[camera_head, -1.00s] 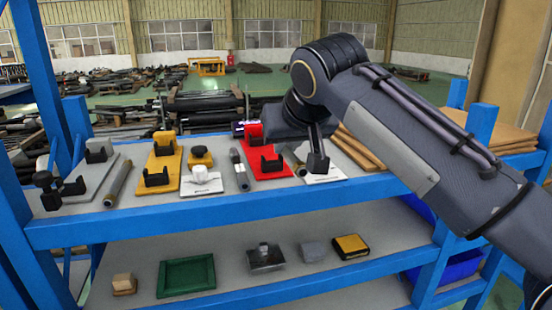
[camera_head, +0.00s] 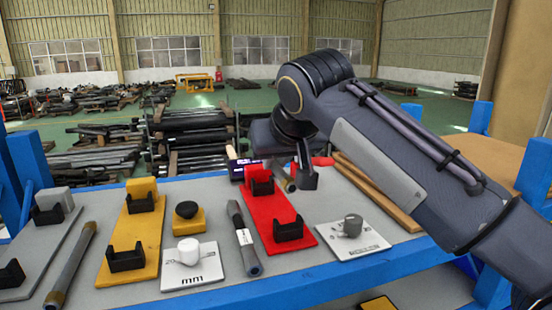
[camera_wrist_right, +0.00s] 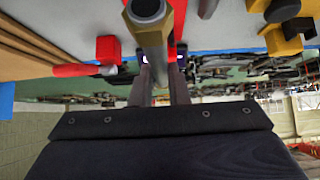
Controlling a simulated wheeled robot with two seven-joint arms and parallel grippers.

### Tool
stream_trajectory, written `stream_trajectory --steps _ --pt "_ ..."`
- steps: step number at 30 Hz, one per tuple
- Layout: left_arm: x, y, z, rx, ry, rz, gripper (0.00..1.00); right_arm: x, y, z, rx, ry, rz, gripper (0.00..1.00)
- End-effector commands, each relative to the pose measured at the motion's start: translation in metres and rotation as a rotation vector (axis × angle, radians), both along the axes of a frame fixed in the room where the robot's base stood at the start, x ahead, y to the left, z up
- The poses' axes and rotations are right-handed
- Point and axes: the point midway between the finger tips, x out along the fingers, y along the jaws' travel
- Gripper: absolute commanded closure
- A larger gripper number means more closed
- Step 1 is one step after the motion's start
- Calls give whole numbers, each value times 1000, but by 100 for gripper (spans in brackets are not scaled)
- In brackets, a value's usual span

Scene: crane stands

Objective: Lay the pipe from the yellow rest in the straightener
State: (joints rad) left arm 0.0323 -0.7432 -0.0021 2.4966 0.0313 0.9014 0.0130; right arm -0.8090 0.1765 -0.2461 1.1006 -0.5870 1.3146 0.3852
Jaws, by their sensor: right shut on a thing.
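My right gripper (camera_head: 305,182) hangs beside the far right of the red rest and is shut on a pipe. The pipe (camera_head: 288,184) shows only as a short brass-coloured piece behind the fingers; in the right wrist view the pipe (camera_wrist_right: 152,40) stands between the fingers, its hexagonal end near the camera. The yellow rest (camera_head: 130,233), with two black cradles, is empty. The red rest (camera_head: 268,212) also has two empty black cradles. A grey stand (camera_head: 40,255) at the left has black cradles and a grey block; I cannot tell which fixture is the straightener. My left gripper is not in view.
A brown-grey pipe (camera_head: 70,265) and a dark labelled pipe (camera_head: 242,238) lie on the bench. White plates with a white knob (camera_head: 188,252) and a grey knob (camera_head: 350,226) flank the red rest. Wooden boards (camera_head: 375,190) lie at the right.

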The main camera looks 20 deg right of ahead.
Motion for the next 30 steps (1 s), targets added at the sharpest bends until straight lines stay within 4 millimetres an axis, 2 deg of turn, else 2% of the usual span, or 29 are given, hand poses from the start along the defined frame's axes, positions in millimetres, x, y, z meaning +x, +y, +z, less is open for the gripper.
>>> stream_trajectory --steps 8,22,30 --pt "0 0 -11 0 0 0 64 -1 0 -12 0 -2 0 100" --pt "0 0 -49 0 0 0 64 -1 0 -58 -1 -1 -1 100" --pt "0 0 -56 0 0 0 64 -1 0 -66 0 -2 0 100"
